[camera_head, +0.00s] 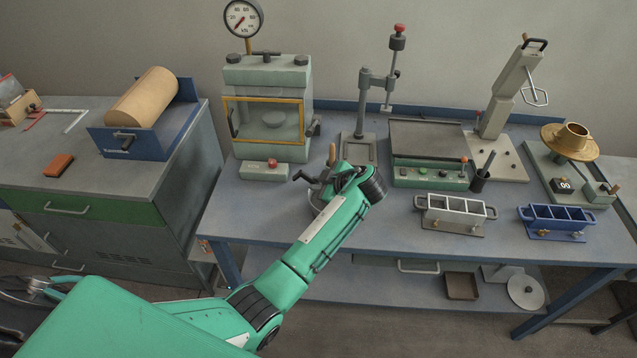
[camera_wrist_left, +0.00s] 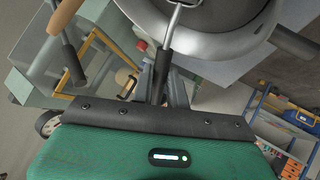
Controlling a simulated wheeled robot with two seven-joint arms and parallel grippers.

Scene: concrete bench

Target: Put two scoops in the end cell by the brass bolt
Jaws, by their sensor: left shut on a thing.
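My left gripper (camera_head: 325,190) is at the front middle of the bench, over a grey metal bowl (camera_head: 315,201) that my wrist mostly hides. In the left wrist view the gripper (camera_wrist_left: 162,88) is shut on the dark handle of a scoop (camera_wrist_left: 164,65). The scoop's metal shaft reaches into the bowl (camera_wrist_left: 225,48); its scooping end and load are not clear. A grey mould (camera_head: 455,208) and a blue mould (camera_head: 558,218), each with several open cells, stand right of the gripper. Both have small brass-coloured bolts at the front; the cells' contents are too small to tell.
A press with a gauge (camera_head: 268,110) stands behind left of my gripper. Bare bench lies between my gripper and the moulds.

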